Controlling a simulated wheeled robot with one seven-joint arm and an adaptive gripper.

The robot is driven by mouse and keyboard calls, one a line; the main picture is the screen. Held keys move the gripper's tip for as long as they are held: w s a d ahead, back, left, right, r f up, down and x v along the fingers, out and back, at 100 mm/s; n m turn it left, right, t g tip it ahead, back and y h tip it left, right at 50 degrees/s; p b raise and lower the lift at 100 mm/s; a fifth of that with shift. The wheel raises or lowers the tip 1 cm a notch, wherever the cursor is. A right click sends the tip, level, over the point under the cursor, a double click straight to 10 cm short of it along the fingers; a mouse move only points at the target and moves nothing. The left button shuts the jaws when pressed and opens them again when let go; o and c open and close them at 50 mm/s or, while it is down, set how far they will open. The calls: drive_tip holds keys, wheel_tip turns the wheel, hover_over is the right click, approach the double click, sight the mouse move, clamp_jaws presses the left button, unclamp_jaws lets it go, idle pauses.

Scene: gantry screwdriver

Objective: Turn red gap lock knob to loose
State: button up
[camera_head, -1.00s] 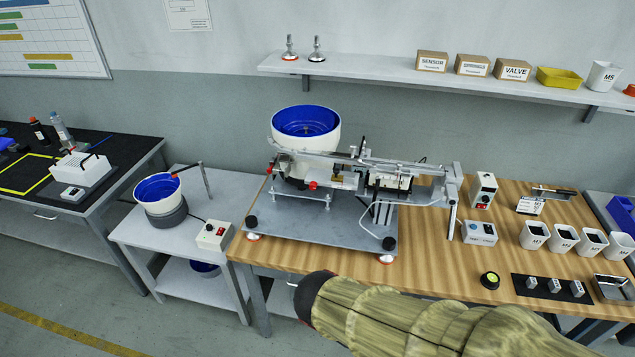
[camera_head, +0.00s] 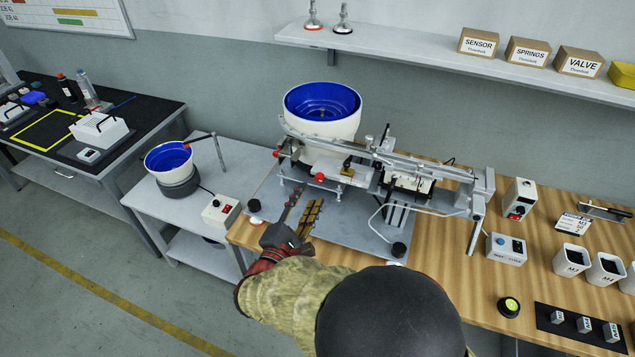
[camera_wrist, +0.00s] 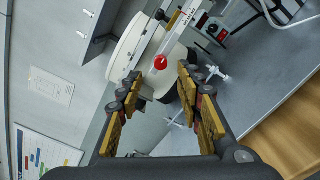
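Two red knobs show on the front of the feeder machine in the head view: one at the left end of the rail (camera_head: 277,153) and one nearer the middle (camera_head: 319,178). I cannot tell from markings which is the gap lock knob. In the wrist view one round red knob (camera_wrist: 160,62) appears between and beyond my fingertips, in front of the white bowl. My gripper (camera_head: 303,197) is open and empty, in front of and below the knobs, touching neither. It also shows in the wrist view (camera_wrist: 158,77).
The blue-lined feeder bowl (camera_head: 323,110) stands behind the rail (camera_head: 415,166). The grey base plate (camera_head: 350,228) lies under my gripper. A side table with a smaller bowl (camera_head: 168,158) and a control box (camera_head: 221,212) is at left. A shelf (camera_head: 400,62) runs above.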

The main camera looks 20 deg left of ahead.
sight(318, 180)
drive_tip(key=shift+w+d+b, duration=0.15)
drive_tip(key=shift+w+b, duration=0.25)
drive_tip(key=shift+w, duration=1.2)
drive_tip(key=shift+w+d+b, duration=0.1)
drive_tip(key=shift+w+b, duration=0.25)
drive_tip(key=shift+w, duration=1.2)
drive_tip(key=shift+c, duration=1)
clamp_jaws()
